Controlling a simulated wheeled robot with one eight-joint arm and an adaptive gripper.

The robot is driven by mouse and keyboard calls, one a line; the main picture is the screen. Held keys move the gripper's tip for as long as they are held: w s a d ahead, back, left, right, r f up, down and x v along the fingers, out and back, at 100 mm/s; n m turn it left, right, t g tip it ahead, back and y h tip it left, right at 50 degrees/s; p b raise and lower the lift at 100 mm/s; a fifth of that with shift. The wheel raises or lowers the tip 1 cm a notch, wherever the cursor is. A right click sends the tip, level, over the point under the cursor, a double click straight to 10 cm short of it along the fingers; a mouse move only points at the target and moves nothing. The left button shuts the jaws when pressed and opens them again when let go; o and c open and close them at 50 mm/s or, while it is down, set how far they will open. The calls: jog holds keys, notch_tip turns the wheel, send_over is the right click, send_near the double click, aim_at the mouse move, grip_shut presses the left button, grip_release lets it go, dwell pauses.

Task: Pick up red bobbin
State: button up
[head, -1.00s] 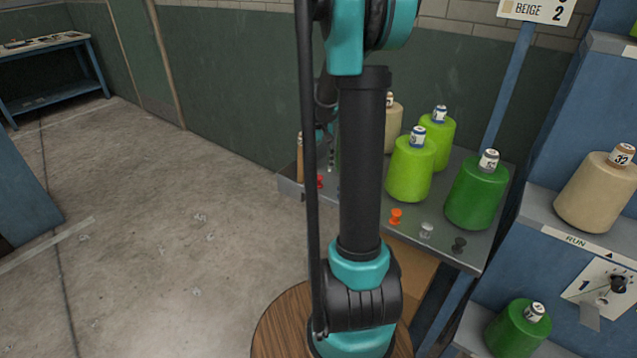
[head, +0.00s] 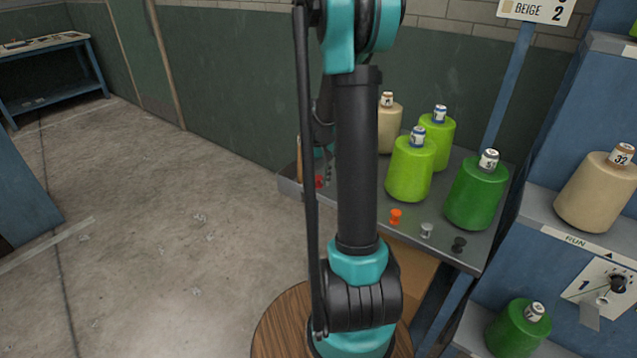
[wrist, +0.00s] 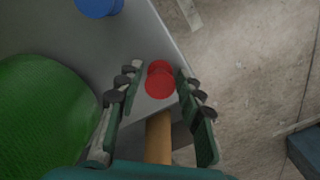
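The red bobbin (wrist: 159,80) is small and spool-shaped, and lies near the corner of the grey shelf (wrist: 188,62). It also shows in the head view (head: 319,181), partly hidden behind my arm. In the wrist view my gripper (wrist: 157,84) is open, with one finger on each side of the bobbin. A gap shows on both sides, and I cannot tell whether the fingers are low enough to reach it. In the head view my gripper is mostly hidden behind my own arm.
A green cone (wrist: 40,110) stands close left of my gripper, and a blue object (wrist: 98,6) lies farther along. A wooden-coloured rod (wrist: 158,137) is just below the bobbin. Orange (head: 396,216), grey (head: 427,230) and black (head: 459,244) bobbins line the shelf's front edge.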

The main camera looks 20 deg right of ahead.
jog(key=c, duration=0.6)
jog(key=shift+r, duration=0.1)
